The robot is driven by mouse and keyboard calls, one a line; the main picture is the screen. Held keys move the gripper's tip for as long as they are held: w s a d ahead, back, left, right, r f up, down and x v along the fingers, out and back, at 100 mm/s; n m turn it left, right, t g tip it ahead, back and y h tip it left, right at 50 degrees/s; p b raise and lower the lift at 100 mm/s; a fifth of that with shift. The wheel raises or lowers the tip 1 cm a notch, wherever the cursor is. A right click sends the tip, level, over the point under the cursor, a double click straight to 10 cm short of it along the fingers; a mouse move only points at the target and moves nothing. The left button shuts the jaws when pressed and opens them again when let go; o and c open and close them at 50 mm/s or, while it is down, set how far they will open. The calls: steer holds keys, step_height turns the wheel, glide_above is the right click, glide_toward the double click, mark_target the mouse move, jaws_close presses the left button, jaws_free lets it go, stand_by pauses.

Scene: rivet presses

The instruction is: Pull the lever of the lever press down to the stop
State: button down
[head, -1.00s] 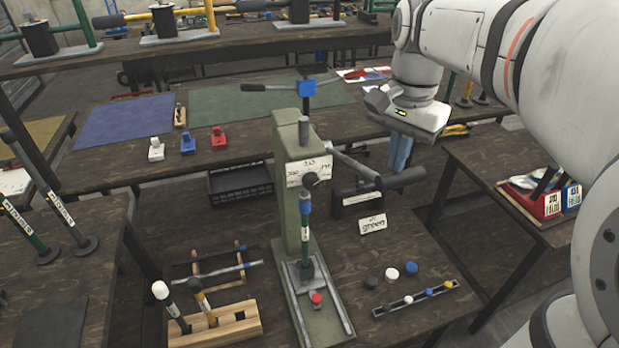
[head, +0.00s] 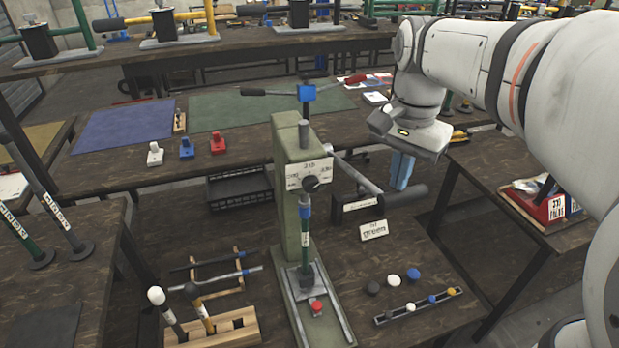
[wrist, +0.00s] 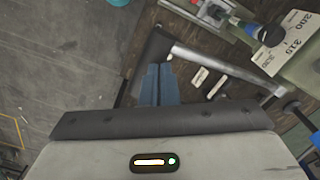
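The lever press has a green column (head: 290,145) with a scale plate on its front. Its lever (head: 358,175) is a grey bar slanting down to the right to a dark, thick grip (head: 407,197). In the wrist view the grey bar (wrist: 225,70) and the dark grip (wrist: 152,52) also show. My gripper (head: 400,180) has blue fingers pointing down, right at the far side of the grip, which hides their lower ends. In the wrist view my gripper (wrist: 159,72) shows its fingers side by side, shut, beside the grip. I cannot tell whether they touch it.
A "green" card (head: 374,231), loose caps and a rail of small parts (head: 418,306) lie right of the press. A wooden block with handles (head: 215,328) stands left. Floor shows between the tables.

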mark_target(397, 206)
stand_by(0.4)
steer(key=shift+s+d+f+b, duration=0.1)
steer(key=shift+s+f+b, duration=0.1)
steer(key=shift+f+b, duration=0.5)
steer(key=shift+s+d+f+b, duration=0.15)
steer(key=shift+f+b, duration=0.25)
steer(key=shift+f, duration=0.5)
steer(key=shift+a+f, duration=0.1)
steer(key=shift+s+f+b, duration=0.2)
steer(key=shift+f+b, duration=0.85)
steer(key=shift+f, duration=0.45)
steer(key=shift+f+b, duration=0.8)
steer(key=shift+f, duration=0.45)
